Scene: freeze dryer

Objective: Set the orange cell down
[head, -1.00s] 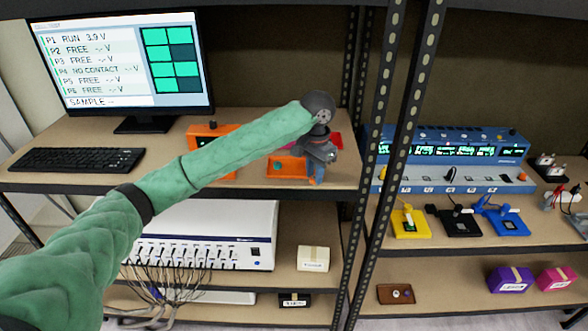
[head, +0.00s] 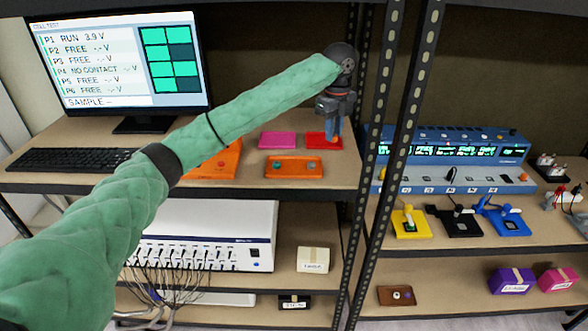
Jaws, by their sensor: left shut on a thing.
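My left gripper (head: 334,128) is in the head view at the right end of the upper left shelf. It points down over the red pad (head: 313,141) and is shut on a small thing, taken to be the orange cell. The fingers mostly hide that thing, and its lower end is hard to make out. I cannot tell whether it touches the pad. My right gripper is not in view.
A magenta pad (head: 277,140) lies left of the red one. An orange device (head: 222,162) is partly behind my arm. A monitor (head: 120,62) and keyboard (head: 70,160) stand at left. A black rack post (head: 372,130) is close right of the gripper. A blue tester (head: 455,150) stands beyond it.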

